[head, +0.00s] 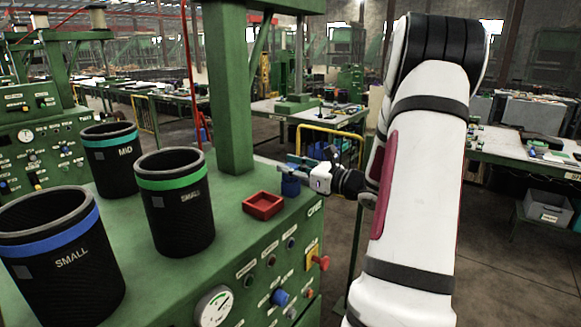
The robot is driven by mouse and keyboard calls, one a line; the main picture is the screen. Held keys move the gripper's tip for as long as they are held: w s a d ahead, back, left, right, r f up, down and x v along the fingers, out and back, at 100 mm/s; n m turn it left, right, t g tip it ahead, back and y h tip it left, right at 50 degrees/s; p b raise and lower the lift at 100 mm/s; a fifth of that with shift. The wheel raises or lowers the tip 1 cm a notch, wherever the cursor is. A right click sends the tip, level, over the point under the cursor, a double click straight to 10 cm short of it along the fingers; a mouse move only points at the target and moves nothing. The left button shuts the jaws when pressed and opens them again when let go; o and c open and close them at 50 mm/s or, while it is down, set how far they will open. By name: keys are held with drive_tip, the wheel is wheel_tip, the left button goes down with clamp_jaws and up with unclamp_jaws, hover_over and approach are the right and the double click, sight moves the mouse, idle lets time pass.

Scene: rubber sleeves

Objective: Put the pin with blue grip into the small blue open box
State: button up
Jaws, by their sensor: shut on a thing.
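My gripper (298,170) is at the right edge of the green machine top, just beyond the small red open box. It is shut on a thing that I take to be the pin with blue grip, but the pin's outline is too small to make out. The fingers and the wrist hide part of this spot.
A small red open box (263,205) lies on the green machine top (225,262). Black sleeves with blue (62,262), green (178,213) and teal (113,165) bands stand to the left. A green column (229,90) rises behind the red box.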

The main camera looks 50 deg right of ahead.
drive_tip(key=o, duration=1.2)
drive_tip(key=shift+s, duration=0.1)
drive_tip(key=s, duration=0.8)
drive_tip(key=s+d, duration=0.1)
drive_tip(key=s, duration=0.2)
drive_tip(key=shift+s, duration=0.4)
